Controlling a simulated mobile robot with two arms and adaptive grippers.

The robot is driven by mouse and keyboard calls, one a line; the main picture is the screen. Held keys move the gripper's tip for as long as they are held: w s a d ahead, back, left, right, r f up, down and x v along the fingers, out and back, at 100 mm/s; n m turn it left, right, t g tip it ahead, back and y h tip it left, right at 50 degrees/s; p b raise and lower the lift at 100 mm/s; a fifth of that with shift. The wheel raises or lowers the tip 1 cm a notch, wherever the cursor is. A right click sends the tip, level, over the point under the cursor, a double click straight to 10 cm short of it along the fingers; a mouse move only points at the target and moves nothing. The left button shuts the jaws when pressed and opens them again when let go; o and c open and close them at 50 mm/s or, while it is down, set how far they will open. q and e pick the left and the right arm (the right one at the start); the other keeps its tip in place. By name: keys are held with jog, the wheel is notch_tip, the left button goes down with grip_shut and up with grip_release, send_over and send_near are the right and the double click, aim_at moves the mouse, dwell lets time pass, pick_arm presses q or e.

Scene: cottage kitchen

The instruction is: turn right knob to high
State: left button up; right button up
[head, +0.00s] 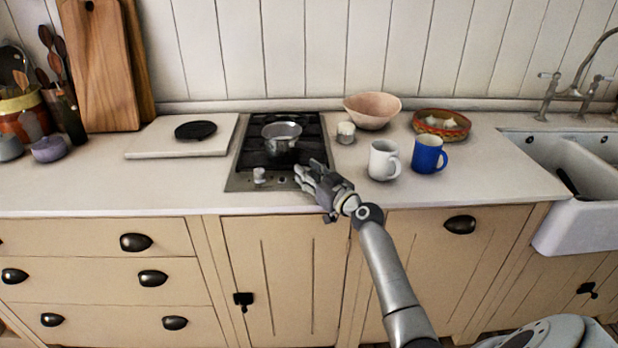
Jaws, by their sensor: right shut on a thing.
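The cooktop (246,163) is set in the counter, with knobs along its front strip. The left knob (259,175) is pale and stands clear. My right gripper (304,178) is at the front right of the cooktop, its fingers shut around the place of the right knob. The fingers cover the right knob, so its setting cannot be seen. A small metal pot (282,131) sits on the cooktop, behind my right gripper. My left gripper is not in view.
A white mug (383,160) and a blue mug (428,155) stand right of my gripper. A small white jar (345,132), a pink bowl (372,109) and a patterned bowl (441,124) stand behind. A white board (160,141) lies left. The sink (590,160) is far right.

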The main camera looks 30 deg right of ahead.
jog(key=shift+r, duration=0.1)
jog(key=o, duration=0.9)
jog(key=s, duration=1.2)
jog(key=shift+d, duration=0.1)
